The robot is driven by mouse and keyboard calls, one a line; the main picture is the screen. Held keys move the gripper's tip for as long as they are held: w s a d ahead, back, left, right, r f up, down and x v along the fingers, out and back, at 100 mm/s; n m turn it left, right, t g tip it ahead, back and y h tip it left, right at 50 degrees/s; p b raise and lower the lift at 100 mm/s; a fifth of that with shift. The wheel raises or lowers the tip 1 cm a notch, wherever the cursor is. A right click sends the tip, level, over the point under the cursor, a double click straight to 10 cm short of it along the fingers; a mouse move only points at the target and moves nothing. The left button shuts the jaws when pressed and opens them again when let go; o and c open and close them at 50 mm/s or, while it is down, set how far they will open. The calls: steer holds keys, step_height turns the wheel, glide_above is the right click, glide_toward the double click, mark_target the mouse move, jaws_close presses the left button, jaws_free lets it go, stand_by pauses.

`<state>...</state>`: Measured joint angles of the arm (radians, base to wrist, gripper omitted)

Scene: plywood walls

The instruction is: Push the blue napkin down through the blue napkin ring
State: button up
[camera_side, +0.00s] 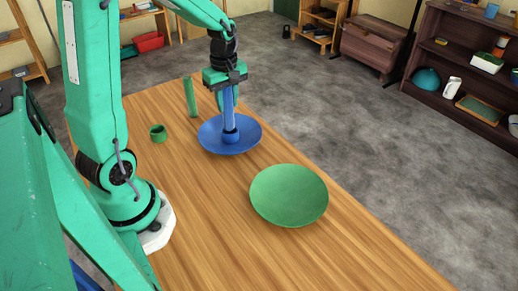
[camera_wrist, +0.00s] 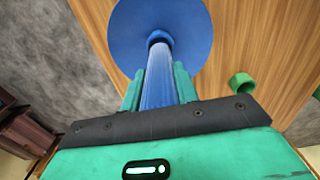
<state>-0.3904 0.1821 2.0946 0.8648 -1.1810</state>
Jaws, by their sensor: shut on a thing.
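The blue napkin (camera_side: 229,115) is a long, upright roll. My gripper (camera_side: 227,98) is shut on its upper part. The napkin stands over the blue plate (camera_side: 212,145), and its lower end meets the blue napkin ring (camera_side: 231,137) on the plate. In the wrist view, the napkin (camera_wrist: 158,90) runs between my gripper's fingers (camera_wrist: 158,84) to the ring (camera_wrist: 158,37), near the middle of the blue plate (camera_wrist: 130,25). The napkin's lower tip is hidden, so I cannot tell how deep it sits in the ring.
A green rolled napkin (camera_side: 190,97) stands upright left of the blue plate. A green ring (camera_side: 158,133) lies nearer my base, and it also shows in the wrist view (camera_wrist: 242,84). An empty green plate (camera_side: 289,195) is nearer the camera. The wooden table's (camera_side: 345,255) near part is clear.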

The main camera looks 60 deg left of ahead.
mark_target(228, 110)
steer(key=shift+f, duration=1.85)
stand_by(1.6)
steer(key=o, duration=1)
steer(key=shift+r, duration=0.1)
steer(key=shift+r, duration=3.8)
steer(key=shift+s+d+r+m, duration=0.15)
steer(key=shift+d+r+m, duration=0.25)
steer(key=s+d+r+m+t, duration=0.2)
steer(key=s+d+m, duration=0.1)
steer(key=d+m, duration=0.1)
steer(key=s+d+r+m+t, duration=0.1)
steer(key=s+d+r+m, duration=0.2)
steer(key=m, duration=0.4)
steer(key=s+d+r+m+t, duration=0.2)
steer(key=s+d+r+m, duration=0.1)
steer(key=s+d+m, duration=0.2)
steer(key=shift+s+d+m+t, duration=0.15)
steer(key=shift+d+m+t, duration=0.15)
steer(key=shift+d+m, duration=0.3)
